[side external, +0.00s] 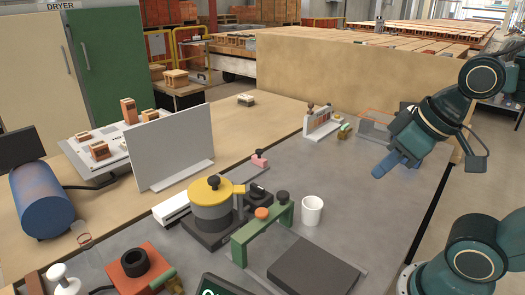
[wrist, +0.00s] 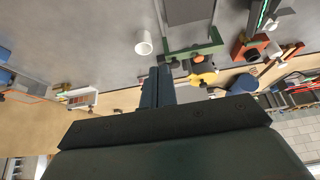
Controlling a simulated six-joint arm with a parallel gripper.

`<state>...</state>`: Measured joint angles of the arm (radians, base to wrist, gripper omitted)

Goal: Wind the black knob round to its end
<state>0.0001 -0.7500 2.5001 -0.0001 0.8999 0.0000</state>
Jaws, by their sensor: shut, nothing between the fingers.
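Several black knobs show in the side external view. One black knob (side external: 214,181) is on top of a grey pot with a yellow lid (side external: 222,191). I cannot tell which one the task names. The yellow lid (wrist: 203,79) and the green frame (wrist: 199,50) also show in the wrist view. My gripper (side external: 381,171) is up at the right, well apart from both. Its blue fingers (wrist: 157,78) are shut and empty.
A white cup (side external: 312,210) stands right of the green frame. A dark flat plate (side external: 312,274) lies in front. A grey upright panel (side external: 175,148) and a red block with a black ring (side external: 139,268) are at the left. The grey bench right of the cup is clear.

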